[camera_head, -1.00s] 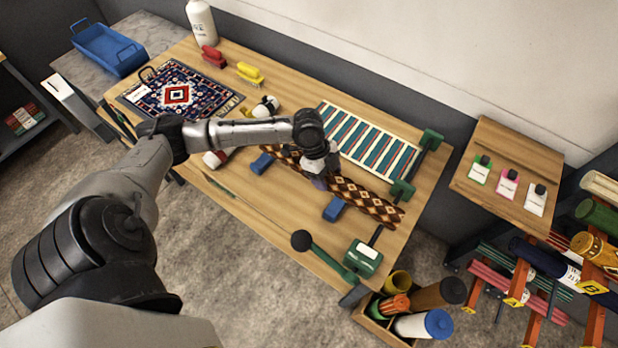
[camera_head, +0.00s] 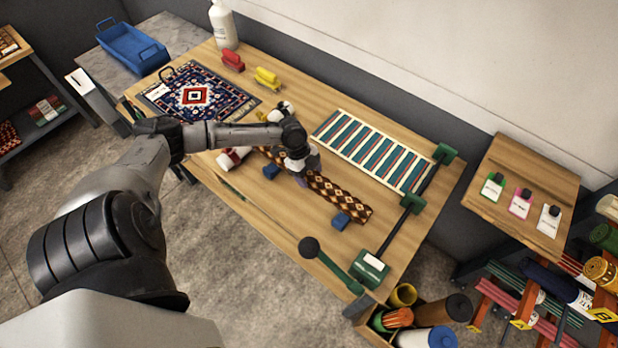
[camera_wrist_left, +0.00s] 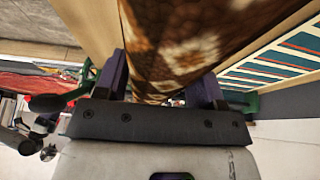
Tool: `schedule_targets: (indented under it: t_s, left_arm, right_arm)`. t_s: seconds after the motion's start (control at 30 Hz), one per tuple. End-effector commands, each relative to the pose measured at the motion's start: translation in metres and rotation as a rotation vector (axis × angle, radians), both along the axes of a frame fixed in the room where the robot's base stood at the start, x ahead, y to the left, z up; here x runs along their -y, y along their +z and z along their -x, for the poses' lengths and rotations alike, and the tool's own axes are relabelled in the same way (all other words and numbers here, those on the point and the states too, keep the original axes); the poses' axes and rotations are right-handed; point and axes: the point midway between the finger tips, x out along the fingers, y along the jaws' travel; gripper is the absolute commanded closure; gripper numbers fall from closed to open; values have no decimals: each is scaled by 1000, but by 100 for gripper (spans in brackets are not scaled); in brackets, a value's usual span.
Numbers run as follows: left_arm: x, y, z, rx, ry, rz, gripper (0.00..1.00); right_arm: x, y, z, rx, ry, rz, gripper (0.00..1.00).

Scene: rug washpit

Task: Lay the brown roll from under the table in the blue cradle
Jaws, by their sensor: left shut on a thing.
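The brown roll (camera_head: 335,195), with a cream diamond pattern, lies lengthwise from upper left to lower right over the table. My left gripper (camera_head: 302,172) is shut around its middle. In the left wrist view the roll (camera_wrist_left: 185,40) sits between the two dark fingers (camera_wrist_left: 162,88). The blue cradle shows as two separate blue blocks, a left one (camera_head: 271,172) and a right one (camera_head: 341,220). The roll is just behind or above both in the picture. I cannot tell whether it touches them. My right gripper is not in view.
A striped rug (camera_head: 372,150) lies behind the roll, beside a green-ended bar (camera_head: 425,178). A red-and-white object (camera_head: 233,158) is near the roll's left end. A patterned rug (camera_head: 195,96) lies at left. A crate of rolls (camera_head: 372,338) stands by the near right corner.

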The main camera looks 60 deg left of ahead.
Motion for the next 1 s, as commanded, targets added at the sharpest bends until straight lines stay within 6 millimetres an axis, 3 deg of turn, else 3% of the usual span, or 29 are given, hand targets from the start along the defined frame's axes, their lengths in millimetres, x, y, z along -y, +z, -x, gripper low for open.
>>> schedule_targets:
  t_s: [0.2, 0.67, 0.7, 0.93, 1.0]
  left_arm:
    - [1, -22, -1, 1, -1, 2, 77]
    - [1, -28, -1, 2, -1, 0, 77]
    - [1, -28, 0, -1, -1, 0, 35]
    - [1, -28, 0, -1, -1, 0, 13]
    - [1, -28, 0, -1, -1, 0, 12]
  right_arm:
    - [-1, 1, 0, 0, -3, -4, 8]
    - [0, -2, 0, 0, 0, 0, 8]
    - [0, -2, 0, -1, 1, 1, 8]
    - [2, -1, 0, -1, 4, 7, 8]
    - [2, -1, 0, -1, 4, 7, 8]
